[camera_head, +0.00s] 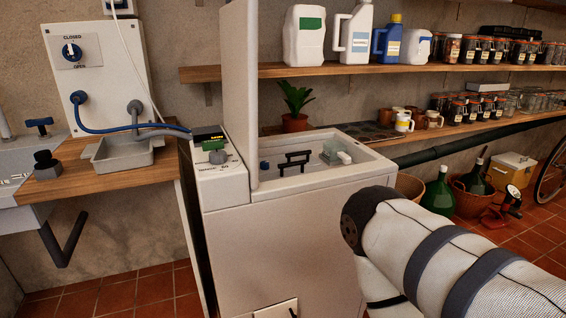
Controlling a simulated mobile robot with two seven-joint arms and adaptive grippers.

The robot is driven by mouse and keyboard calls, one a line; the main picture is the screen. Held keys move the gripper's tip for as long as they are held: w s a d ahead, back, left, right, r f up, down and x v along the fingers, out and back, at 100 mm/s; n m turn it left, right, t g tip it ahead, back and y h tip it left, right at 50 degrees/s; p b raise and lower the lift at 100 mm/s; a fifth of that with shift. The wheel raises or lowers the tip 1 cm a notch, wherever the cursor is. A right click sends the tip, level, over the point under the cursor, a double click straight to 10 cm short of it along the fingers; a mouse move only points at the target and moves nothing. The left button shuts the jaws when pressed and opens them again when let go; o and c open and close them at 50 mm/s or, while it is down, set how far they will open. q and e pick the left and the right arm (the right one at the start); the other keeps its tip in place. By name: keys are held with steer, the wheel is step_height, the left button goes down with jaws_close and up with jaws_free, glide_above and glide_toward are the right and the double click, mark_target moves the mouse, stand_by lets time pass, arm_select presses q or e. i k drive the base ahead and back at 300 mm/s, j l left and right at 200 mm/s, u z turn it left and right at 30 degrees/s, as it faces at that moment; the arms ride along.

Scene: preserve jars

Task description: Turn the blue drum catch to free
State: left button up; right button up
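A white top-loading machine (265,240) stands in the middle with its lid (238,80) raised upright. A small blue knob (264,165), which looks like the drum catch, sits at the left inside the open top. It is too small for me to read its setting. A black handle-like bracket (293,162) is to the right of it. My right arm reaches in from the lower right, in front of the machine. Its gripper is out of view, and so is my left gripper.
The control panel (218,172) with a grey dial is left of the lid. A pale box (336,153) is at the right of the opening. A potted plant (295,108) stands behind. A blue hose (120,129) runs from the wall panel (97,70). Shelves hold bottles and jars.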

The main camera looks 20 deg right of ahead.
mark_target(264, 165)
steer(key=i+l, duration=0.1)
steer(key=l, duration=0.75)
steer(key=i+l, duration=0.15)
steer(key=l, duration=0.3)
steer(key=z, duration=0.05)
